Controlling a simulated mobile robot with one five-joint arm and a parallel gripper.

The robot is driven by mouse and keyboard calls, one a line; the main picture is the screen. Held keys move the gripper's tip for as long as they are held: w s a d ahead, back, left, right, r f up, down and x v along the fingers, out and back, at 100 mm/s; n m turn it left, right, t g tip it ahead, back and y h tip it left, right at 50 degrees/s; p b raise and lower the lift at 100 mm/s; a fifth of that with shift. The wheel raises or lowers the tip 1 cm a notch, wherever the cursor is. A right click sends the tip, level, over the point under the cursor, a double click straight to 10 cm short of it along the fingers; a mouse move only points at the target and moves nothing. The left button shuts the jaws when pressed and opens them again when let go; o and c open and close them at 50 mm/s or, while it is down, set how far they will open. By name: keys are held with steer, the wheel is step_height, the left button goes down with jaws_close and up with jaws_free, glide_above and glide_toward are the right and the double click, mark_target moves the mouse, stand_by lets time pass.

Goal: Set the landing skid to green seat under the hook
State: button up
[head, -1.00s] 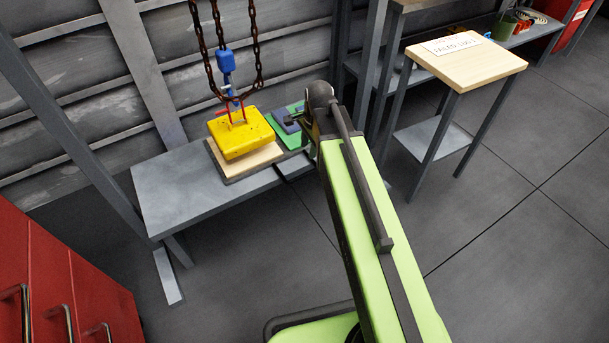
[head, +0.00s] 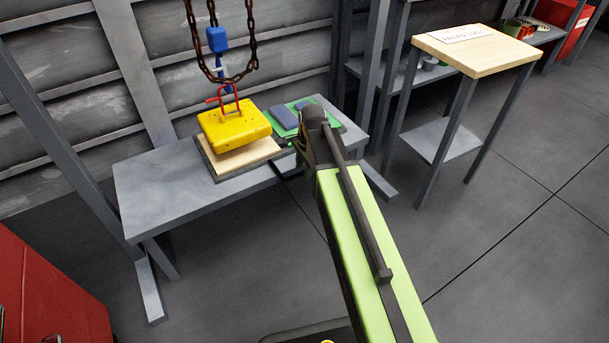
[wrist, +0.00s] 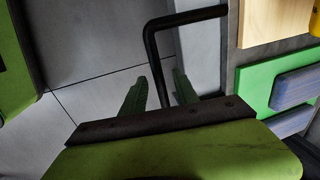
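The landing skid (head: 213,175) is a dark grey board on the bench, with a pale wood pad (head: 250,155) and a green seat (head: 336,126) beside it on the right. The green seat (wrist: 246,88) carries blue-grey blocks (wrist: 296,88). A yellow load (head: 235,127) hangs from the hook (head: 229,98) just above the wood pad; whether they touch is unclear. In the wrist view a black bar handle (wrist: 185,18) juts from the skid's edge. My gripper (wrist: 166,80) is open, its fingers appearing on either side of the handle's lower leg; contact is unclear. My arm hides it in the head view.
The grey bench (head: 160,185) is bare on the left. Rusty chains (head: 250,40) and a blue block (head: 217,39) hang above. A wood-topped stand (head: 480,52) is at right, red drawers (head: 45,290) at lower left. Open floor lies between.

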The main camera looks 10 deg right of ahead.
jaws_close()
steer(key=shift+w+r, duration=0.1)
stand_by(1.3)
